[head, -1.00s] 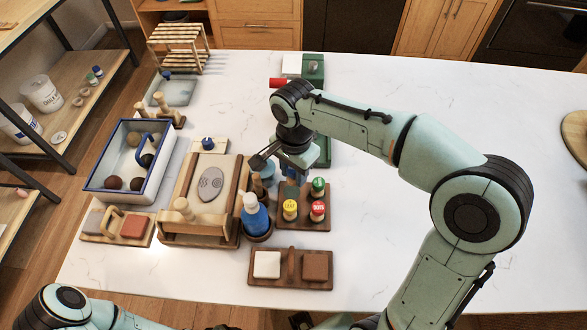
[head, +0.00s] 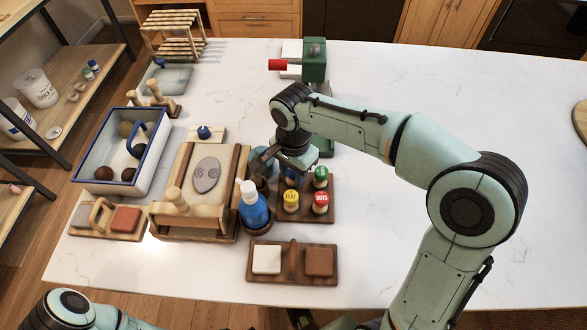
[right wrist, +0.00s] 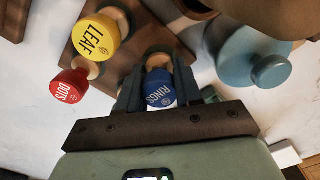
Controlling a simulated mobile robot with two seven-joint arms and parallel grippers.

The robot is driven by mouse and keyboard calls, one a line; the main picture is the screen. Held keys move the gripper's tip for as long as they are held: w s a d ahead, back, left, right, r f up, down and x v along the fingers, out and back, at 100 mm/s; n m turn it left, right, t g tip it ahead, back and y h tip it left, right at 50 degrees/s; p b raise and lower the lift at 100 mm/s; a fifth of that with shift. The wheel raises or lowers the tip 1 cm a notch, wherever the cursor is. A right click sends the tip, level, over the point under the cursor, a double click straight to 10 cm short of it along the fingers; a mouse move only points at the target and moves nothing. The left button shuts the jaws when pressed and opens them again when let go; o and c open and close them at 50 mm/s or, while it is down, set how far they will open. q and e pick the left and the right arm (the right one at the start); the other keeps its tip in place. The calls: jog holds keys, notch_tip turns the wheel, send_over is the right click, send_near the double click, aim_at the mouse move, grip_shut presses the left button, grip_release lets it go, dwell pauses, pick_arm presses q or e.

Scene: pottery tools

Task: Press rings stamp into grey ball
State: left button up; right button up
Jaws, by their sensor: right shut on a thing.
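The blue-topped rings stamp (right wrist: 160,88) stands in its wooden stamp rack (head: 318,212), its "RINGS" label showing in the right wrist view. My right gripper (right wrist: 158,76) is shut on it, one finger on each side; in the head view the gripper (head: 290,172) mostly hides the stamp. A grey flattened oval piece (head: 206,174), with marks on its face, lies on the wooden board (head: 183,219) to the left. I see no round grey ball for certain.
The yellow LEAF stamp (right wrist: 99,38) and red DOTS stamp (right wrist: 69,89) stand close beside. A blue bottle (head: 254,208) stands between board and rack. A blue-rimmed box (head: 118,186) holds several balls.

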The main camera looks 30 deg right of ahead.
pick_arm(q)
jog(key=shift+f, duration=0.25)
pick_arm(e)
jog(key=shift+f, duration=0.4)
jog(key=o, duration=1.1)
jog(key=shift+r, duration=0.15)
pick_arm(q)
jog(key=r+p, duration=0.1)
jog(key=w+r+p, duration=0.1)
jog(key=shift+r, duration=0.4)
pick_arm(e)
notch_tip(320, 180, up, 13)
jog(key=shift+r, duration=0.1)
